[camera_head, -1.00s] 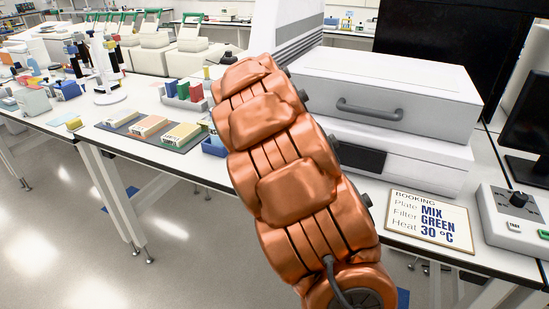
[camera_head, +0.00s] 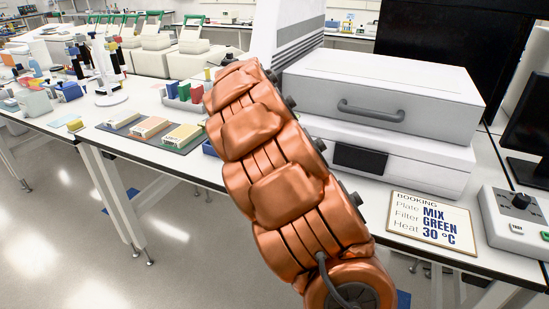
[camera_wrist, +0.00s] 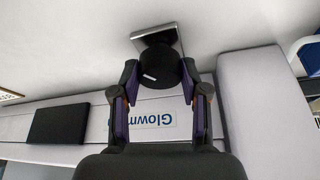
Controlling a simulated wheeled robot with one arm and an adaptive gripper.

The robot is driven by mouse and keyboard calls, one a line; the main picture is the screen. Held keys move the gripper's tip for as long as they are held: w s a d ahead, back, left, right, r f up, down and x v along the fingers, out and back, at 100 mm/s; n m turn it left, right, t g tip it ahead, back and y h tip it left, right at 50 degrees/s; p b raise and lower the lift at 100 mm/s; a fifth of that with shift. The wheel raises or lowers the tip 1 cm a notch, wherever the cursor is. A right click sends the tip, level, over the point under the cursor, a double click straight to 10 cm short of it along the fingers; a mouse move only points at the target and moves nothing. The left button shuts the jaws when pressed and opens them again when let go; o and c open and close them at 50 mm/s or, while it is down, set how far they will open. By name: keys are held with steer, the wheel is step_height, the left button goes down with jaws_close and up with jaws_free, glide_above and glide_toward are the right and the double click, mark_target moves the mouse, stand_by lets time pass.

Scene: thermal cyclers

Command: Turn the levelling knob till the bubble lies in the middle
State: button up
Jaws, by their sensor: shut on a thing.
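The levelling knob (camera_wrist: 158,67) is a dark round knob with a white mark, in front of a small metal plate (camera_wrist: 157,36), in the wrist view. My gripper (camera_wrist: 160,80) has one finger on each side of the knob and is shut on it. The bubble does not show in either view. In the head view my copper-coloured arm hides the gripper and the knob.
The white instrument with a grey drawer handle (camera_head: 371,110) stands right of my arm. A booking card (camera_head: 433,221) and a control box with a dial (camera_head: 521,201) lie near the right edge.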

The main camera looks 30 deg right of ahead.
steer(key=o, duration=1.1)
steer(key=shift+o, duration=0.2)
steer(key=v, duration=1.2)
